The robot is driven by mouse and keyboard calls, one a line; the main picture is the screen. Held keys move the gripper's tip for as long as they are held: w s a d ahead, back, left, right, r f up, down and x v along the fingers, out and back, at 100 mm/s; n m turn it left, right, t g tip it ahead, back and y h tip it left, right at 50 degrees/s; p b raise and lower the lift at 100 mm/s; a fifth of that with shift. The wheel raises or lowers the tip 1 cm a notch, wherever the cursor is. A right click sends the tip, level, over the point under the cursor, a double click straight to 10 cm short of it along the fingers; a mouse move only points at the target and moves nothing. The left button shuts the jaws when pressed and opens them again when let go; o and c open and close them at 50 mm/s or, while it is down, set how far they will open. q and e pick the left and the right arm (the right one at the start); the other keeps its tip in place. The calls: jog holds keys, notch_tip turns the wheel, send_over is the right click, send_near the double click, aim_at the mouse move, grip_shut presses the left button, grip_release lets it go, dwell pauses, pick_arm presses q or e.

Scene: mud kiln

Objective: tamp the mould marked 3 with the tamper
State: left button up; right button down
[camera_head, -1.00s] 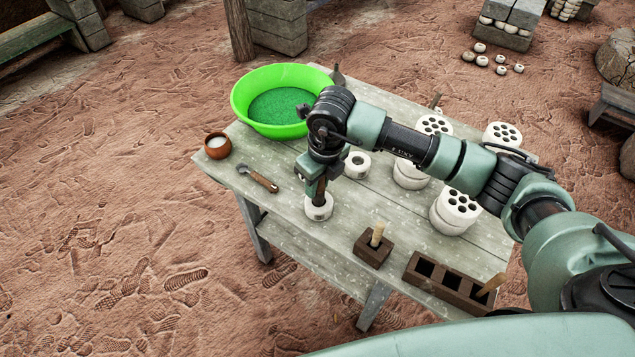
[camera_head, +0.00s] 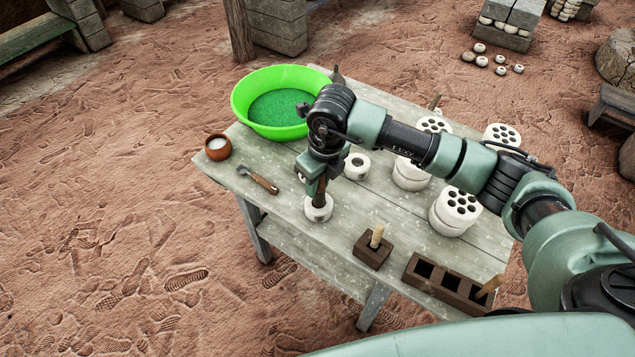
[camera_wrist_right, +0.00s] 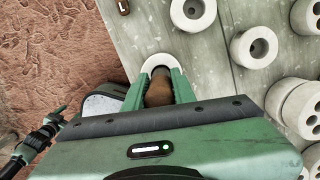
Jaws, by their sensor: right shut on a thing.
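My right gripper (camera_head: 318,186) is shut on the brown handle of the tamper (camera_wrist_right: 158,92), which is upright. The tamper's lower end is at a white ring mould (camera_head: 319,212) near the table's front left edge; this mould also shows in the right wrist view (camera_wrist_right: 159,60). I cannot tell how deep the tamper sits in it. A second white ring mould (camera_head: 356,166) stands behind and to the right. A third ring mould (camera_wrist_right: 193,12) shows in the wrist view and is hidden by my arm in the head view. No number is legible. My left gripper (camera_wrist_right: 56,115) is small at the wrist view's left edge.
The wooden table (camera_head: 285,215) also holds a green basin (camera_head: 240,100), a brown bowl (camera_head: 217,147), a trowel (camera_head: 262,182), several white perforated cylinders (camera_head: 456,211), a dark block with a peg (camera_head: 372,249) and a dark slotted holder (camera_head: 445,285). Bare tabletop lies around the mould.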

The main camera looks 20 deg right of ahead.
jog(key=shift+r+p, duration=1.95)
jog(key=shift+r, duration=1.7)
